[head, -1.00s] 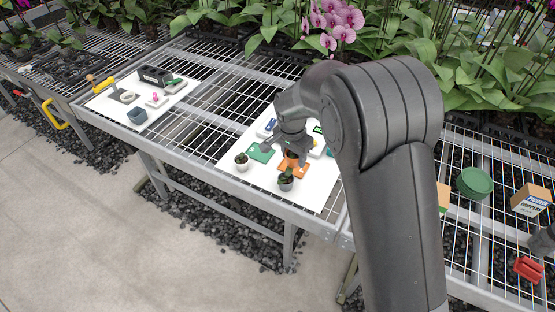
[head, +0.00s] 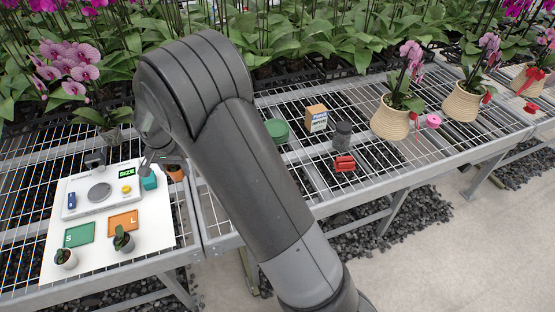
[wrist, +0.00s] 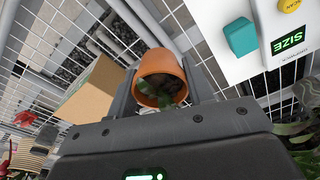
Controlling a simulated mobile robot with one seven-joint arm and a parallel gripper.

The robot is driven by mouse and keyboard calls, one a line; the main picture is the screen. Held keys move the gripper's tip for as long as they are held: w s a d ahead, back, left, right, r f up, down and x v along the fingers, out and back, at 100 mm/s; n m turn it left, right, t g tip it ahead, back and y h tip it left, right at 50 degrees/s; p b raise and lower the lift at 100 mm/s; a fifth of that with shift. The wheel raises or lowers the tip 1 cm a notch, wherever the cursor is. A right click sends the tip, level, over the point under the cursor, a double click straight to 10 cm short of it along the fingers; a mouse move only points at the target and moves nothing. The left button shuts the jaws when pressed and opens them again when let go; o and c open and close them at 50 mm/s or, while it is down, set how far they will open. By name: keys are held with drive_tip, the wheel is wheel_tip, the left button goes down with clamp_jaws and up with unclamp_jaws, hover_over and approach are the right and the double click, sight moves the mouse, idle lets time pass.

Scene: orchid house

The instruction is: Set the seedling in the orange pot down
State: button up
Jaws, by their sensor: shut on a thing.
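The orange pot (wrist: 158,62) with its seedling (wrist: 162,92) is held between the two fingers of my gripper (wrist: 160,82) in the wrist view. The pot is tilted in that picture, with dark soil and a few green leaves at its mouth. In the head view, the orange pot (head: 176,172) shows beside my gripper (head: 163,165), just past the right edge of the white board (head: 160,225); my arm hides part of it. Wire mesh (wrist: 55,45) lies behind the pot. I cannot tell whether the pot touches it.
The board carries a white sizing device (head: 95,195), a teal block (head: 149,181), a green S card (head: 79,235), an orange L card (head: 123,221) and two small potted seedlings (head: 66,259) (head: 123,241). A cardboard box (head: 316,118), green tub (head: 277,130) and red item (head: 344,163) stand rightward.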

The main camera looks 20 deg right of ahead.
drive_tip(key=d+m, duration=0.1)
drive_tip(key=d, duration=0.7)
drive_tip(key=w+d+m, duration=0.1)
drive_tip(key=d, duration=0.8)
drive_tip(key=w+d+m, duration=0.1)
drive_tip(key=d, duration=0.7)
drive_tip(key=shift+w+d, duration=0.2)
drive_tip(key=shift+w, duration=0.05)
drive_tip(key=s+d+m, duration=0.2)
drive_tip(key=s+d, duration=0.3)
drive_tip(key=d, duration=0.8)
drive_tip(key=s+d+m, duration=0.2)
drive_tip(key=s+d, duration=0.3)
drive_tip(key=d, duration=0.8)
hover_over(306, 160)
drive_tip(key=shift+h, duration=0.3)
wheel_tip(306, 160, down, 7)
drive_tip(key=shift+a+r, duration=0.1)
drive_tip(key=shift+f, duration=2)
drive_tip(key=o, duration=1)
drive_tip(key=shift+f, duration=0.15)
